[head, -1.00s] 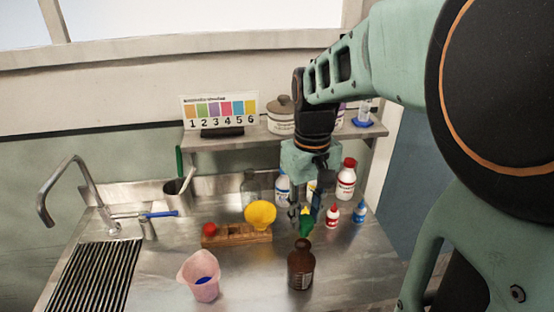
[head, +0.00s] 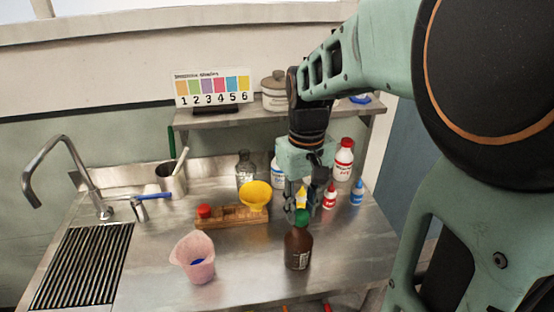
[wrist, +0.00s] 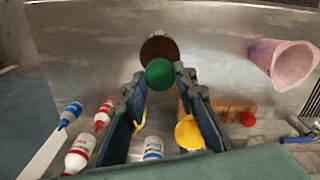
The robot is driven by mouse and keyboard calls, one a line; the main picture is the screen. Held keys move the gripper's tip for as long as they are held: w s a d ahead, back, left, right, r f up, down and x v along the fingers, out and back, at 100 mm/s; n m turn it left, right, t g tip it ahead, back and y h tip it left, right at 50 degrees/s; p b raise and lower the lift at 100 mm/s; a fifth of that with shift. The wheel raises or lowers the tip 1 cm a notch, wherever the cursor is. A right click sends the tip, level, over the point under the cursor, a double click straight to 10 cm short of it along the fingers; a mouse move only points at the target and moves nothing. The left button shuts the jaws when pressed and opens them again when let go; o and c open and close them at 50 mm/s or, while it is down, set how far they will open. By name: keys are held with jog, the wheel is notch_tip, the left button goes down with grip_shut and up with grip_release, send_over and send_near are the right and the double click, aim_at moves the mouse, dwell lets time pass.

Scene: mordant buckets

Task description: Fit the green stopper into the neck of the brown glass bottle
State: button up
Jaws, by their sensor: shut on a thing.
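The brown glass bottle (head: 298,250) stands upright on the steel counter, with a pale label on its side. My gripper (head: 302,207) is directly above it, shut on the green stopper (head: 302,216). In the head view the stopper appears at the bottle's mouth; I cannot tell whether it is in the neck or just above it. In the wrist view the stopper (wrist: 160,73) sits between my fingertips (wrist: 161,78) and covers part of the brown bottle (wrist: 158,48). The neck opening is hidden there.
A pink beaker (head: 193,257) stands left of the bottle. Behind are a wooden rack (head: 232,217) with a red stopper (head: 204,211), a yellow funnel (head: 255,196) and small bottles (head: 330,197). The sink (head: 82,266) is at far left. The counter between beaker and bottle is clear.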

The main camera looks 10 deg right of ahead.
jog(key=o, duration=1)
jog(key=shift+c, duration=0.2)
notch_tip(320, 180, up, 12)
